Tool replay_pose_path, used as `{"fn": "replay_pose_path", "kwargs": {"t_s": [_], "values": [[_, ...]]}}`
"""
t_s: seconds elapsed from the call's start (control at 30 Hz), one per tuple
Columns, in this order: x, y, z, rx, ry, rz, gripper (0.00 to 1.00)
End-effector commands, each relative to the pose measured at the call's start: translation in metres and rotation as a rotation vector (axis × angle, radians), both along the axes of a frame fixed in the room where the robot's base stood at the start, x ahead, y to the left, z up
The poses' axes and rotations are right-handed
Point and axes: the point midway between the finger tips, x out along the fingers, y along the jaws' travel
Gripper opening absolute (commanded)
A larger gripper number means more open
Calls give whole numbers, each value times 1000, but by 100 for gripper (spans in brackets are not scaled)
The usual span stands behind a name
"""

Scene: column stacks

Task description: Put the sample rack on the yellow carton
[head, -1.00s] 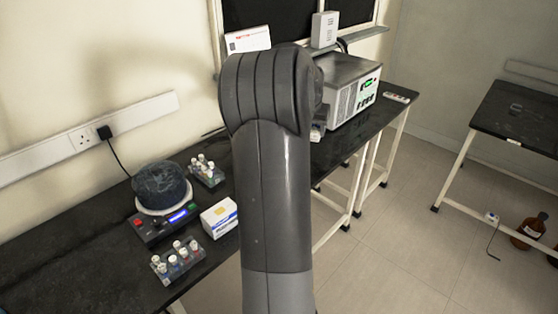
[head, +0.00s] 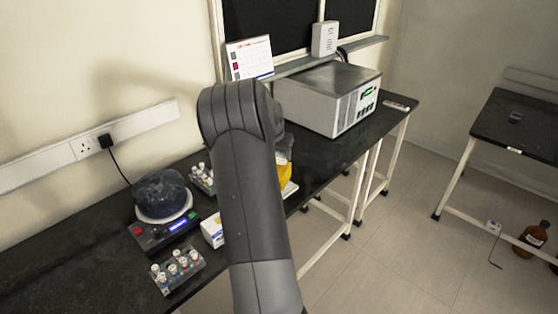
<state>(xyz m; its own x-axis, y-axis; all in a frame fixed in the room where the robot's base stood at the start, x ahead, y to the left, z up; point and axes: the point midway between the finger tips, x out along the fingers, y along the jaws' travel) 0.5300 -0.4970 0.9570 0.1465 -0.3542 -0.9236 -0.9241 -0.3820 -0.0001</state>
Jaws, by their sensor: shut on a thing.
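A yellow carton (head: 284,177) shows only in part on the black bench, just right of my arm, which hides the rest. One sample rack (head: 178,270) with several capped vials sits near the bench's front edge at the lower left. Another rack of vials (head: 202,178) stands farther back, beside the round device, partly behind my arm. My gripper is hidden behind my own arm, so I cannot see what is in it or how close it is to the carton.
A round device with a blue display (head: 163,205) stands left of a white box (head: 212,230), which my arm partly covers. A grey instrument (head: 328,97) and a calendar (head: 249,58) are at the back. Bare bench (head: 70,265) lies at the left.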

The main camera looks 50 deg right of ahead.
Motion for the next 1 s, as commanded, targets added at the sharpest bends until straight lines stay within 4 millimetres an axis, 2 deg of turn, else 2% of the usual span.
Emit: {"fn": "replay_pose_path", "kwargs": {"t_s": [0.1, 0.2, 0.57, 0.6, 0.83, 1.0], "values": [[-1, 0, -20, 2, 3, -1, 31], [-1, 0, -30, 1, 1, -1, 31], [-1, 0, -33, 1, 0, 0, 31], [-1, 0, -33, 0, 0, 0, 57], [-1, 0, -33, 0, 0, 0, 76], [-1, 0, -33, 0, 0, 0, 76]]}}
